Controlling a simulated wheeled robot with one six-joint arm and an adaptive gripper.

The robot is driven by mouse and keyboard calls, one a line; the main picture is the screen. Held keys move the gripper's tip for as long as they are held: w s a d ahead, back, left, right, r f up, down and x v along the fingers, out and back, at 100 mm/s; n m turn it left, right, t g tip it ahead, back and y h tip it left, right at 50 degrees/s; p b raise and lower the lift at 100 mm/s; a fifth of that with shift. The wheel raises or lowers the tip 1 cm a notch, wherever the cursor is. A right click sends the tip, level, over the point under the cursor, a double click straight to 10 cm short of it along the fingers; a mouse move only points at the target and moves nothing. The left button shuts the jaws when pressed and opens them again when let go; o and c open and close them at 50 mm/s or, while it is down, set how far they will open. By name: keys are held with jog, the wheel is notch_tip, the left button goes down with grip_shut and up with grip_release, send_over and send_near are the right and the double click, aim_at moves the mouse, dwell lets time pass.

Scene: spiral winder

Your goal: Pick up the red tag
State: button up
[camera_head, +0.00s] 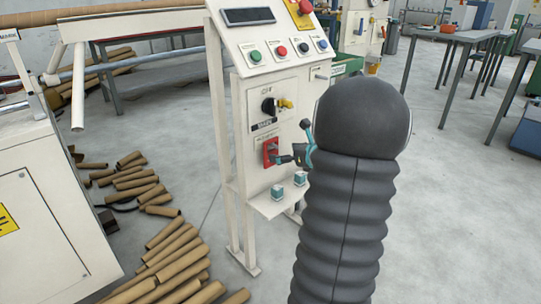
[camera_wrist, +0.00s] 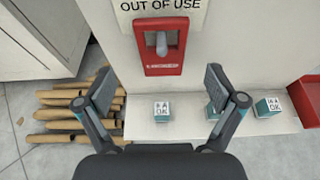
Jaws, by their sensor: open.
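A red plate (camera_wrist: 164,47) with a grey peg or lever at its middle and a line of small pale lettering is on the upright white panel, under an "OUT OF USE" sign (camera_wrist: 160,7). The red plate also shows in the head view (camera_head: 270,150), partly behind a finger. No other thing is clearly readable as a red tag. My gripper (camera_wrist: 159,88) is open and empty, its fingers spread wide in front of and below the plate, apart from it. In the head view my gripper (camera_head: 295,142) is close to the panel, partly hidden by my arm.
A white shelf (camera_wrist: 185,130) under the plate holds small white-and-teal cubes (camera_wrist: 161,109). A red box (camera_wrist: 306,98) is at its right end. A rotary switch (camera_head: 268,106) and push buttons (camera_head: 281,51) are above. Cardboard tubes (camera_head: 180,262) lie on the floor at left.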

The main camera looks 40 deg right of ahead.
aim_at(273, 151)
jog(key=shift+x, duration=2.95)
jog(key=shift+d+r, duration=0.1)
jog(key=c, duration=1.4)
